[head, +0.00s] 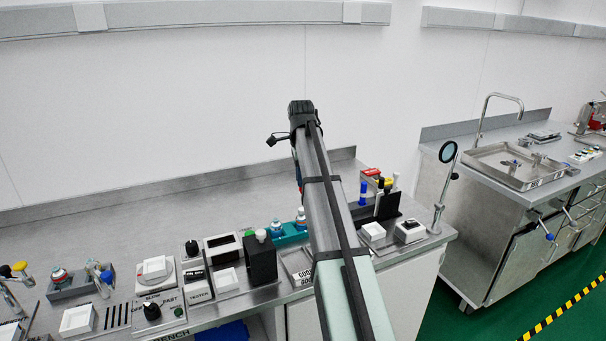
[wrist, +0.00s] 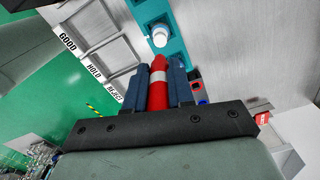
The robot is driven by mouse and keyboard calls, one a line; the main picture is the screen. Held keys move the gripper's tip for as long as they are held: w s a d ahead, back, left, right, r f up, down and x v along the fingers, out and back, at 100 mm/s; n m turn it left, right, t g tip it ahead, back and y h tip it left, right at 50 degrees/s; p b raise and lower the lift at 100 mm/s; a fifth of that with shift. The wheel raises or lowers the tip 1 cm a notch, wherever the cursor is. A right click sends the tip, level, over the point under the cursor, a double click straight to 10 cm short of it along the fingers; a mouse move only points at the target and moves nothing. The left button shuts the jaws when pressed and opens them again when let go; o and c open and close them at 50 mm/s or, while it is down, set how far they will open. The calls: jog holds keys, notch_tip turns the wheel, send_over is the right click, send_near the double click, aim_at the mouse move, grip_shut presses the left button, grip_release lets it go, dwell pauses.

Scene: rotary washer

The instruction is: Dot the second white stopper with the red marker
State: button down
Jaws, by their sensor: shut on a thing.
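My gripper (wrist: 157,74) is shut on the red marker (wrist: 158,95), which has a white band and lies between the dark blue fingers. The marker points up the wrist view, its tip just short of a white stopper (wrist: 160,36) in the teal rack (wrist: 176,48). I cannot tell the true gap between tip and stopper. In the head view, the teal rack (head: 289,239) holds bottles with pale tops (head: 276,223) and (head: 301,213), left of my arm. My arm hides the gripper and marker there.
Trays labelled GOOD, HOLD and REJECT (wrist: 106,55) lie beside the rack. A black box (head: 261,259) stands left of the rack. A marker holder (head: 385,205) and a magnifier stand (head: 440,190) are to the right. The bench behind the rack is clear.

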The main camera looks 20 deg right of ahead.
aim_at(301, 191)
jog(key=shift+f, duration=0.15)
jog(key=shift+f, duration=2.25)
jog(key=shift+f, duration=0.6)
dwell(1.2)
jog(key=shift+r, duration=3.5)
jog(key=shift+f, duration=0.15)
jog(key=shift+f, duration=2.75)
